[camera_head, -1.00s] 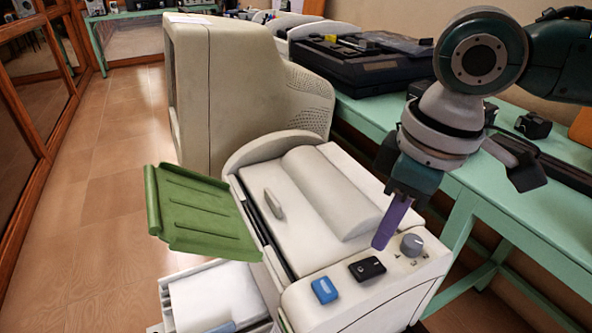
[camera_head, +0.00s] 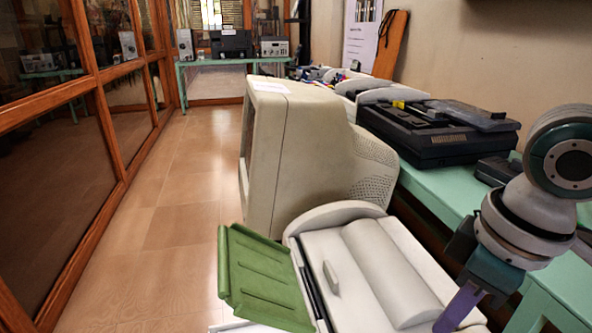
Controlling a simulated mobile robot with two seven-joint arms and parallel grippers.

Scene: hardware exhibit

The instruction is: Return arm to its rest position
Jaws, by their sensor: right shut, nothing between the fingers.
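My right arm comes in from the right edge, with its wrist above the right side of the beige printer (camera_head: 335,240). My right gripper (camera_head: 460,308) points down with its purple fingers together, over the printer's right front area. It is shut with nothing seen between the fingers. The fingertips are near the bottom edge of the picture, and I cannot tell whether they touch the printer. My left gripper is not in view.
A green tray (camera_head: 262,280) sticks out on the printer's left. A beige monitor (camera_head: 290,150) stands behind it. A green table (camera_head: 440,190) along the right wall bears a black machine (camera_head: 430,140). Glass cabinets (camera_head: 50,180) line the left. The tiled floor (camera_head: 180,220) between is clear.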

